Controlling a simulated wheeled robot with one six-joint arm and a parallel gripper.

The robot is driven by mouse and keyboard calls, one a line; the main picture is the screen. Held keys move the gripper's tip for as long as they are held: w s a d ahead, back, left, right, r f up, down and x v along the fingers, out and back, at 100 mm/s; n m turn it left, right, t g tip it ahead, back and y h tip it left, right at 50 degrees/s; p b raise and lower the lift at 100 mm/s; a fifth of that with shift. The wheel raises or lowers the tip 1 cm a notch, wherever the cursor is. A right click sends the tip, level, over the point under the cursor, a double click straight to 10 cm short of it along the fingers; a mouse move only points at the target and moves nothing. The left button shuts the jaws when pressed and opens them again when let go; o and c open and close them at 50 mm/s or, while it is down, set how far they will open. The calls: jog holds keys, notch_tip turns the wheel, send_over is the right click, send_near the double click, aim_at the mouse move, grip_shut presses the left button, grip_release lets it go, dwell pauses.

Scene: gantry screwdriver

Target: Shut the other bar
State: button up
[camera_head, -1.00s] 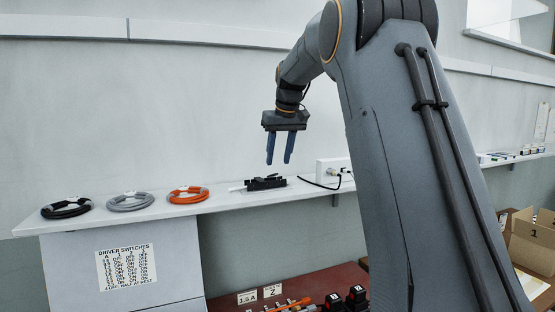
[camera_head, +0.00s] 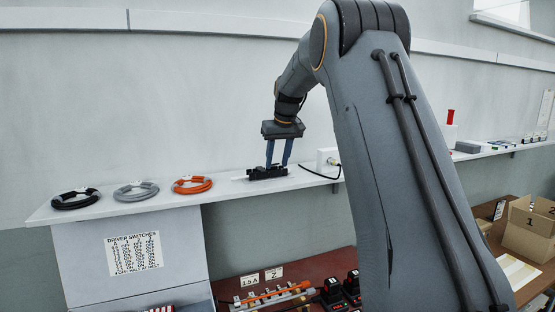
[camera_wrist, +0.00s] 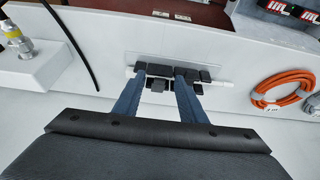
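A small black device (camera_head: 268,173) lies on the white shelf, with a thin pale strip sticking out at its left. In the wrist view the black device (camera_wrist: 158,85) shows several dark tabs or bars and pale ends on both sides. One dark grey tab stands between my fingers. I cannot tell which bars are open or shut. My gripper (camera_head: 277,164) points down with its two blue fingers apart, right at the device. In the wrist view my gripper (camera_wrist: 162,76) has its fingertips at the dark tabs; whether they touch is unclear. The fingertips partly hide the device.
Black (camera_head: 75,198), grey (camera_head: 136,190) and orange (camera_head: 192,184) cable coils lie left on the shelf (camera_head: 225,186). A white socket box (camera_head: 327,160) with a black cable stands close right of the device. Below is a red bench (camera_head: 220,287) with parts.

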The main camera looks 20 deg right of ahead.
jog(key=shift+c, duration=0.5)
grip_shut()
jog(key=shift+s+f+t+b, duration=0.1)
jog(key=shift+f+t+b, duration=0.25)
jog(key=shift+b, duration=0.8)
jog(key=shift+s+t+b, duration=0.1)
jog(key=shift+t+b, duration=0.35)
jog(key=shift+b, duration=0.45)
jog(key=shift+o, duration=0.5)
grip_release()
jog(key=shift+s+r, duration=0.1)
jog(key=b+v, duration=0.3)
jog(key=v, duration=0.4)
jog(key=shift+s+r, duration=0.15)
jog(key=shift+r, duration=0.1)
